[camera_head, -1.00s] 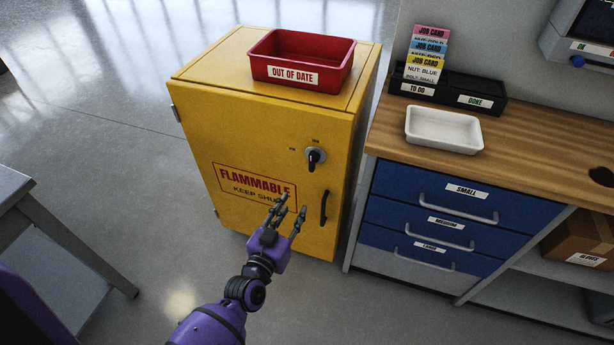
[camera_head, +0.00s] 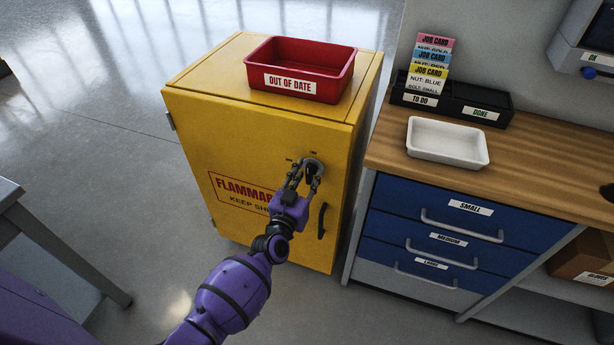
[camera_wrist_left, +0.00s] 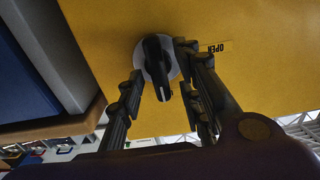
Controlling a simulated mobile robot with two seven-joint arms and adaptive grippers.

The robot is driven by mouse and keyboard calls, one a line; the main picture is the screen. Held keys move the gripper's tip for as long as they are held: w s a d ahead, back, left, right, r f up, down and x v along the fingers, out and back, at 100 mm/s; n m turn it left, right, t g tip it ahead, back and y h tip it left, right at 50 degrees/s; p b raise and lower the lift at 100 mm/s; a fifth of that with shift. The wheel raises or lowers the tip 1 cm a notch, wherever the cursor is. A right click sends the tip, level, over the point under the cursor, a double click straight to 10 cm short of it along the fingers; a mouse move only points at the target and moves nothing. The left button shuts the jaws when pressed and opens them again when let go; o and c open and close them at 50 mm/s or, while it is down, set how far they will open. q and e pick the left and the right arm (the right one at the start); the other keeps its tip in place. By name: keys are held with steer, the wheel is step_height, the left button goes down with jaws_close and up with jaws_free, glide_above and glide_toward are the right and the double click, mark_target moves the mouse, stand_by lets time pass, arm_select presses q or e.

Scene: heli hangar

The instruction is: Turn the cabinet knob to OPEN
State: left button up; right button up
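The yellow cabinet (camera_head: 250,140) stands upright with its door closed. Its black knob on a pale round plate (camera_head: 313,166) is on the upper right of the door, partly hidden by my left gripper (camera_head: 304,182). In the left wrist view the knob (camera_wrist_left: 158,72) lies between the open fingers of my left gripper (camera_wrist_left: 160,90). I cannot tell whether the fingers touch it. An OPEN label (camera_wrist_left: 217,47) is beside the knob plate. The black door handle (camera_head: 322,221) is below the knob. My right gripper is not in view.
A red OUT OF DATE bin (camera_head: 302,70) sits on the cabinet. To the right, a wooden bench top (camera_head: 520,168) over blue drawers (camera_head: 440,215) holds a white tray (camera_head: 447,142) and a black card holder (camera_head: 452,100). A grey table (camera_head: 30,215) stands at the left.

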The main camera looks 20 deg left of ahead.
arm_select(q)
steer(key=shift+c, duration=0.2)
jaws_close()
